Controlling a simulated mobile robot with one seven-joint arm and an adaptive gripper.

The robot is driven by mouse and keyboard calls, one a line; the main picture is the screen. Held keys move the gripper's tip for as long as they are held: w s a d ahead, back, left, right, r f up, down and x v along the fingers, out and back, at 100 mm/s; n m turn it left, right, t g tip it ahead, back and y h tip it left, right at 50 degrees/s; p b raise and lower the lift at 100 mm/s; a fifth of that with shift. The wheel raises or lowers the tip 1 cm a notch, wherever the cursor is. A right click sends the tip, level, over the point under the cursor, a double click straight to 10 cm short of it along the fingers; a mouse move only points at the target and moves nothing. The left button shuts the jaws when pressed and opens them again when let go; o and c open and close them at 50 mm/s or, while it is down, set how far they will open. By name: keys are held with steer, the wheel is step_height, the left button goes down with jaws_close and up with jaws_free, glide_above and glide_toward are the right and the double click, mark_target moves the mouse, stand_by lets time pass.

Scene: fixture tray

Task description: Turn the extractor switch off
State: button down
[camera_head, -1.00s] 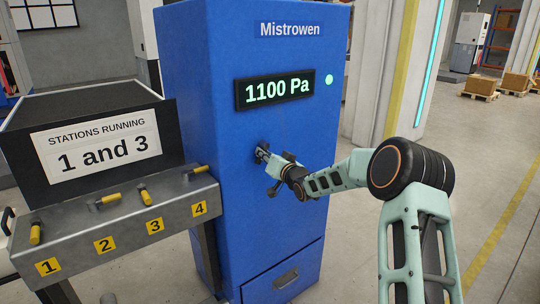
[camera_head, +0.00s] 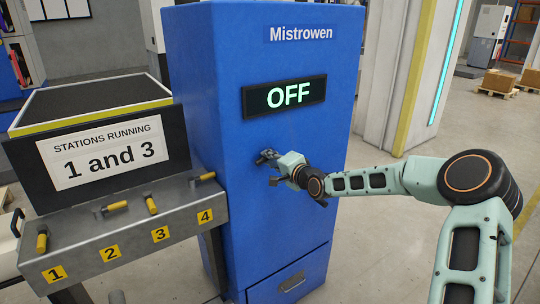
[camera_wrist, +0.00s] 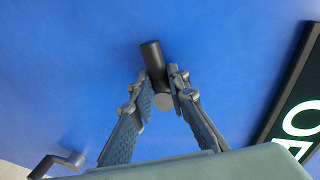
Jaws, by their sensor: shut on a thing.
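The blue extractor cabinet (camera_head: 265,190) is marked "Mistrowen". Its display (camera_head: 284,95) reads OFF, and part of the display shows at the right of the wrist view (camera_wrist: 300,120). The extractor switch (camera_wrist: 153,62) is a dark cylindrical knob or handle on the blue front face. My gripper (camera_wrist: 163,88) is shut on this switch, with one finger on each side of it. In the head view my gripper (camera_head: 266,166) is at the cabinet front below the display, and it hides most of the switch.
A grey bench (camera_head: 140,228) at the left carries several yellow-handled levers numbered 1 to 4. A sign (camera_head: 101,152) reads "Stations running 1 and 3". A drawer (camera_head: 290,280) is low on the cabinet. A dark crank-like part (camera_wrist: 58,163) shows at lower left in the wrist view.

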steer(key=shift+r+m+y, duration=0.15)
steer(key=shift+r+m, duration=0.05)
steer(key=shift+m, duration=0.45)
steer(key=shift+r+m+y, duration=0.15)
steer(key=shift+m, duration=0.5)
steer(key=c, duration=2.1)
jaws_free()
steer(key=v, duration=1.2)
steer(key=shift+w+r, duration=0.1)
steer(key=shift+r, duration=0.15)
